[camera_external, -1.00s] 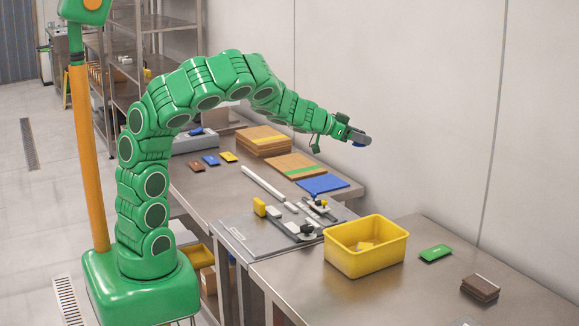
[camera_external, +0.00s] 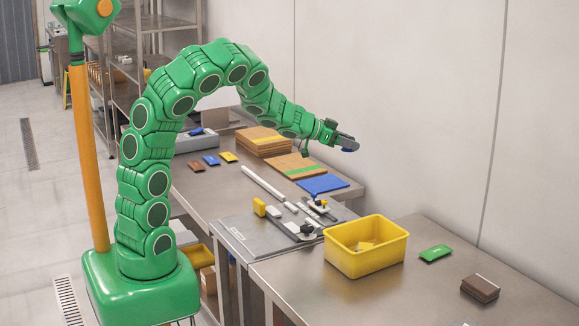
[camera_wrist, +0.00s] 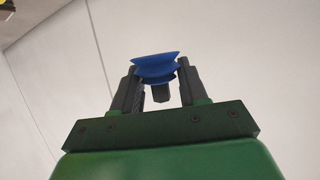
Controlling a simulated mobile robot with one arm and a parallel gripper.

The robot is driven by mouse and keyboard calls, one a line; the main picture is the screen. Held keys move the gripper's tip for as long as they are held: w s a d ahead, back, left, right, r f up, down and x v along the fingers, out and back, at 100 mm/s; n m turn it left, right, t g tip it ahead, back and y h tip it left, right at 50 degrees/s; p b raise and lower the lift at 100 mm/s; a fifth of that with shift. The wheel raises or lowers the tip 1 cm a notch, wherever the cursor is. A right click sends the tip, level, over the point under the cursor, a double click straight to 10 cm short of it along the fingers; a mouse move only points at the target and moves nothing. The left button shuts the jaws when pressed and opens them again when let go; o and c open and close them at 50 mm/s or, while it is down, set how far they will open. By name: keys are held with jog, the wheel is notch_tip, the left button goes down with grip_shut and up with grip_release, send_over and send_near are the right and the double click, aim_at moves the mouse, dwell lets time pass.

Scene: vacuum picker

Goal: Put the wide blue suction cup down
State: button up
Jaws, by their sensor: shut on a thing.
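My gripper (camera_external: 344,140) is raised above the bench, over the area of the blue mat and the back of the grey board. It is shut on the wide blue suction cup, which shows in the wrist view (camera_wrist: 157,68) between the two dark fingers of my gripper (camera_wrist: 160,88). The cup has flared, ribbed edges and a dark stem below it. In the external view only a small blue part of the cup (camera_external: 349,149) shows under the fingertips. The cup is clear of every surface.
A yellow bin (camera_external: 366,262) stands on the right table. A grey board (camera_external: 265,246) carries fixtures and a yellow block (camera_external: 259,207). A blue mat (camera_external: 323,184) and stacked brown boards (camera_external: 263,142) lie behind. A green piece (camera_external: 435,253) and brown blocks (camera_external: 480,288) lie right, with bare metal between.

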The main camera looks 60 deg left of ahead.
jog(key=s+a+f, duration=0.1)
jog(key=s+a, duration=0.1)
jog(key=a, duration=0.4)
jog(key=s+a+f+m+h, duration=0.1)
jog(key=s+a+f, duration=0.1)
jog(key=a, duration=0.4)
jog(key=shift+s, duration=0.45)
jog(key=shift+m+g+h, duration=0.3)
jog(key=s+a+f, duration=0.1)
jog(key=s+a, duration=0.1)
jog(key=a, duration=0.2)
jog(key=s+a+f, duration=0.1)
jog(key=s+a, duration=0.2)
jog(key=a, duration=0.1)
jog(key=s+a+f, duration=0.1)
jog(key=s+a, duration=0.1)
jog(key=a, duration=0.2)
jog(key=shift+s+f, duration=0.2)
jog(key=shift+f, duration=0.05)
jog(key=n, duration=0.1)
send_over(213, 200)
notch_tip(213, 200, down, 12)
jog(key=shift+y, duration=0.4)
jog(key=shift+f, duration=3.7)
jog(key=shift+f, duration=0.1)
jog(key=o, duration=1)
